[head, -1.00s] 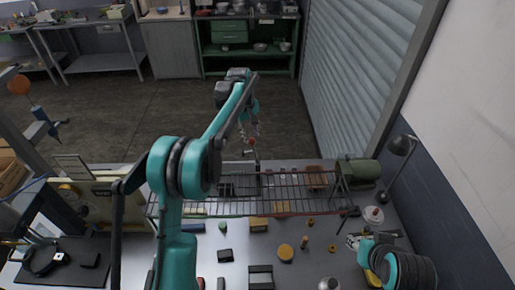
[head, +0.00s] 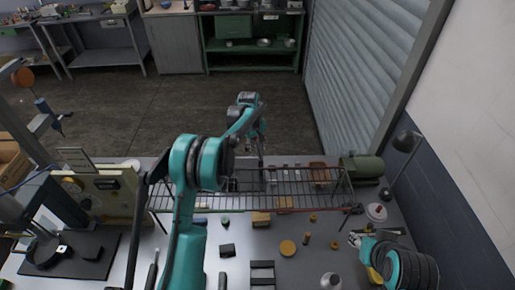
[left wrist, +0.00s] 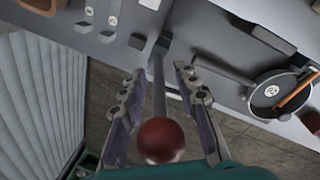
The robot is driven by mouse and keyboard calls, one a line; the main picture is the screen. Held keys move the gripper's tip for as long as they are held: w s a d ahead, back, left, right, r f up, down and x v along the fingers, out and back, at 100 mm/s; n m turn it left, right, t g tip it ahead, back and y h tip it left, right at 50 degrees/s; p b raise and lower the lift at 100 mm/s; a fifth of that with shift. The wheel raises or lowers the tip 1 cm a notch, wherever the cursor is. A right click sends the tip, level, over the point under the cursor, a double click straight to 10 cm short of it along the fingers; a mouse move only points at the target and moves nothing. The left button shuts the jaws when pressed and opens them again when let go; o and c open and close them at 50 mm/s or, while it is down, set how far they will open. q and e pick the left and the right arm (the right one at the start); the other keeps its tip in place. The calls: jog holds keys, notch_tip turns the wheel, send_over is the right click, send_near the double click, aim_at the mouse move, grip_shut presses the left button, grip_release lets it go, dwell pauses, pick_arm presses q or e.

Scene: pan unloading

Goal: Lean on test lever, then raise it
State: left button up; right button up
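The test lever shows in the left wrist view as a grey metal stem (left wrist: 159,80) with a dark red ball knob (left wrist: 161,140). The stem rises from a small dark mount on a grey surface. My left gripper (left wrist: 159,72) has its two fingers on either side of the stem, with visible gaps. The knob sits between the finger bases, close to the palm. In the head view my left gripper (head: 261,150) is beyond the wire rack, and the knob is hidden there. My right gripper (head: 358,240) is at the lower right, its fingers too small to read.
A wire rack (head: 300,188) spans the bench between me and the lever. A green cylinder (head: 362,168) and a desk lamp (head: 405,143) stand at right. A round black pan (left wrist: 275,90) lies right of the lever in the wrist view. Small blocks are scattered on the front bench.

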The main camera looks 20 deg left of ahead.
pick_arm(q)
grip_shut()
jog(key=shift+a, duration=0.1)
